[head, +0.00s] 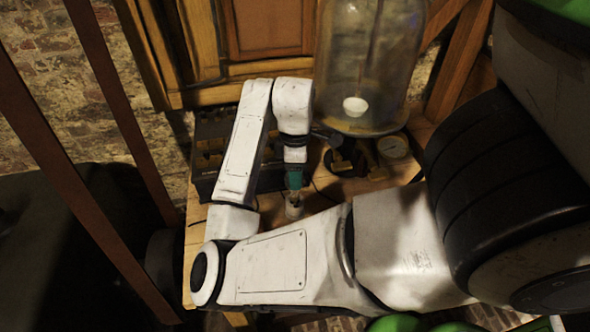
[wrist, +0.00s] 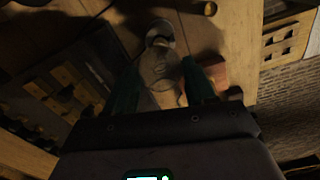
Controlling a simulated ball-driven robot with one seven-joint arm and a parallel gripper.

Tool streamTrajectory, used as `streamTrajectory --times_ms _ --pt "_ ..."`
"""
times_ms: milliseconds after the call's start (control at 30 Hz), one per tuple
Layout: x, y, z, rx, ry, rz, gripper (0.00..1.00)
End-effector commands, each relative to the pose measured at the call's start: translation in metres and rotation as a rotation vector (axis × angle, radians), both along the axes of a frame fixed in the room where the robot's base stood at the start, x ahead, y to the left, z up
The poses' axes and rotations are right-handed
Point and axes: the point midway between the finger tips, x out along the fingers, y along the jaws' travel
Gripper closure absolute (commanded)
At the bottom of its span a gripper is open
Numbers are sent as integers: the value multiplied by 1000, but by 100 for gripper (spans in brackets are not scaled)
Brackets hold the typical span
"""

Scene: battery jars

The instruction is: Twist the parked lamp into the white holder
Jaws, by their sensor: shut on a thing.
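My gripper (head: 294,182) points down over the wooden bench, with its green fingers close together. In the wrist view, the gripper (wrist: 160,82) has one finger on each side of a clear glass lamp (wrist: 158,68) and is shut on it. The white holder (head: 294,209) stands upright on the bench directly below the gripper. The holder also shows in the wrist view (wrist: 160,32), just past the lamp's far end. The lamp is in line with the holder, but I cannot tell whether its base sits inside it.
A large glass bell jar (head: 368,55) stands behind and right of the gripper. A round gauge (head: 393,147) is at its foot. A dark battery case (head: 215,160) stands to the left. The bench top (head: 198,215) shows bare at its left edge.

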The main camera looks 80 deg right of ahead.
Motion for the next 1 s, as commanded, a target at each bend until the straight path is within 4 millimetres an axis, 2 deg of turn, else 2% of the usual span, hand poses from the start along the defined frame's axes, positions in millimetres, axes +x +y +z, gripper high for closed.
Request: streamTrajectory --times_ms 467,1000 --pt "-1 0 0 -3 -1 -5 82" --pt "-1 0 -11 -3 0 -5 82"
